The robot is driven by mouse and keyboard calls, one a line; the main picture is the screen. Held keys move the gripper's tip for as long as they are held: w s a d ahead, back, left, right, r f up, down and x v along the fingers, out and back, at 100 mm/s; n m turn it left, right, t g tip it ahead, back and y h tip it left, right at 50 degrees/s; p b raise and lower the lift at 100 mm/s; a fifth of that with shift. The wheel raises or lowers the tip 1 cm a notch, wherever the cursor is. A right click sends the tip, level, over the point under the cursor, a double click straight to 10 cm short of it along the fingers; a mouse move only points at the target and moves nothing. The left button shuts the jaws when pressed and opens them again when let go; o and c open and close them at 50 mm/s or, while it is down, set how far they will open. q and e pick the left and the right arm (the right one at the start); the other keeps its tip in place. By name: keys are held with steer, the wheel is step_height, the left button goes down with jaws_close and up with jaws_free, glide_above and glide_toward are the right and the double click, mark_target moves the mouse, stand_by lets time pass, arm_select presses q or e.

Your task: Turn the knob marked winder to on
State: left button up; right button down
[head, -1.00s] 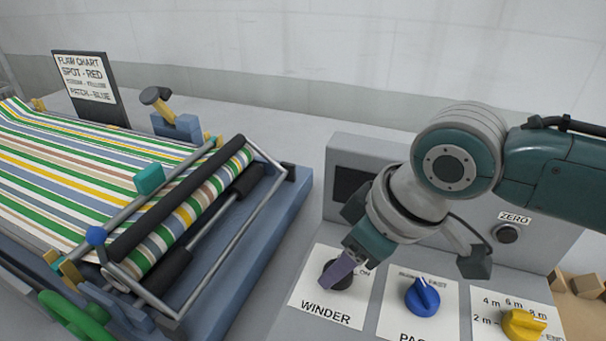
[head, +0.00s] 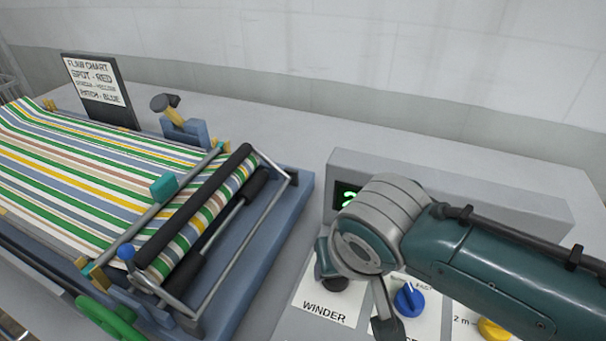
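The winder knob (head: 334,284) is a dark knob on a white plate marked WINDER (head: 327,312) on the grey control panel. One dark finger-like part (head: 388,328) stands in front of the plate to the right. The display (head: 347,196) behind my wrist is lit with a green digit, partly covered. My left gripper is not in view.
A blue knob (head: 409,299) and a yellow knob (head: 494,329) sit to the right of the winder plate. A striped web (head: 90,165) runs over rollers on a blue frame (head: 265,235) at left. A flaw chart (head: 98,85) stands behind it.

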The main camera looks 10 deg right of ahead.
stand_by(0.5)
steer(key=shift+c, duration=1.6)
jaws_free()
steer(key=shift+r, duration=0.1)
steer(key=shift+r, duration=0.2)
steer(key=p+v, duration=0.3)
steer(key=v, duration=0.6)
steer(key=shift+s+r, duration=0.15)
steer(key=shift+r, duration=0.05)
